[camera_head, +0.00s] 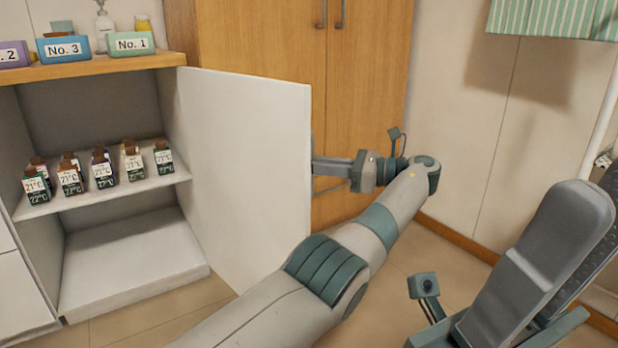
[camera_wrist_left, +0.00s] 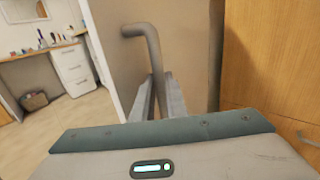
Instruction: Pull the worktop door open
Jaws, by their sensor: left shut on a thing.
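The white worktop door (camera_head: 245,160) stands swung well out from the cabinet under the wooden worktop (camera_head: 90,68), showing its inner face. My left gripper (camera_head: 318,166) reaches the door's free edge from the outer side. In the left wrist view, the grey bar handle (camera_wrist_left: 150,50) rises from between the two fingers (camera_wrist_left: 160,98), which are shut on it against the door's outer face (camera_wrist_left: 180,50).
The open cabinet holds a shelf (camera_head: 100,190) with several small labelled cartons (camera_head: 102,170). Numbered bins (camera_head: 63,48) and bottles stand on the worktop. A wooden wardrobe (camera_head: 260,40) stands behind the door. Floor (camera_head: 385,310) shows to the right of the door.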

